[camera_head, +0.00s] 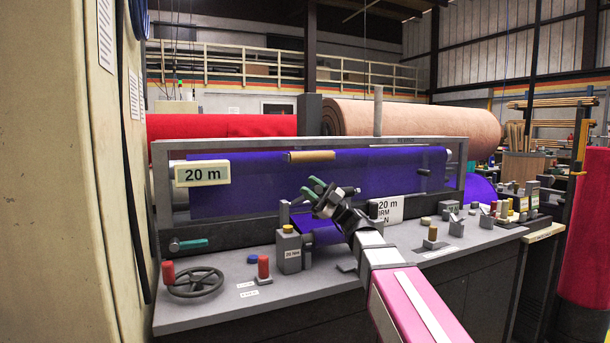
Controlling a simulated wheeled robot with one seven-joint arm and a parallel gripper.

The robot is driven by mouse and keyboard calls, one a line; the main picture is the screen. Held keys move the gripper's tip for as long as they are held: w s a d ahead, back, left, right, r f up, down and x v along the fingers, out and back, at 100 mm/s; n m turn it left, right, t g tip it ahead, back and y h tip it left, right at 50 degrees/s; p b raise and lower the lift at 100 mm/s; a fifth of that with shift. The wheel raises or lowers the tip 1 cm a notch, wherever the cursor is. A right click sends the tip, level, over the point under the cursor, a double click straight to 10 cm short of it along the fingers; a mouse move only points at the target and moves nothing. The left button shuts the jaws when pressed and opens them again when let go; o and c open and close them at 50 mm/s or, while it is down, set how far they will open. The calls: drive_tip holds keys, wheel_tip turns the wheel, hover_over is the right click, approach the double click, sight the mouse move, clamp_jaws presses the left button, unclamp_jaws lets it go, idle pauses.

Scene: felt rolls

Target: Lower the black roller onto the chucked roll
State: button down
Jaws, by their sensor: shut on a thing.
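The chucked roll (235,197) is a long purple felt roll lying level across the grey machine frame, with pale ends at its left and right. A long dark bar (235,232), which looks like the black roller, runs along its lower front; I cannot tell whether they touch. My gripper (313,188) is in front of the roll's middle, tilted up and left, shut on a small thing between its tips. Green pieces show there; the held thing's shape is too small to make out. My arm hides part of the bar and bench.
A green-handled lever (188,244) and a handwheel (195,282) are at the bench's left. A grey box (289,252) with a yellow knob stands left of my arm. Several small control blocks crowd the right. A beige column (60,180) fills the left side.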

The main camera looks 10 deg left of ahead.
drive_tip(key=shift+s+d+f+n+g, duration=0.1)
drive_tip(key=shift+s+f+n+g, duration=0.15)
drive_tip(key=shift+f+n+g, duration=0.45)
drive_tip(key=shift+s+d+f+n+g, duration=0.2)
drive_tip(key=shift+f+n+g, duration=0.45)
drive_tip(key=shift+n, duration=0.25)
drive_tip(key=shift+s+d+f+n+g, duration=0.1)
drive_tip(key=shift+s+f+n+g, duration=0.15)
drive_tip(key=shift+f+n+g, duration=0.4)
drive_tip(key=shift+r+n, duration=0.15)
drive_tip(key=shift+n, duration=0.1)
drive_tip(key=c, duration=0.8)
unclamp_jaws()
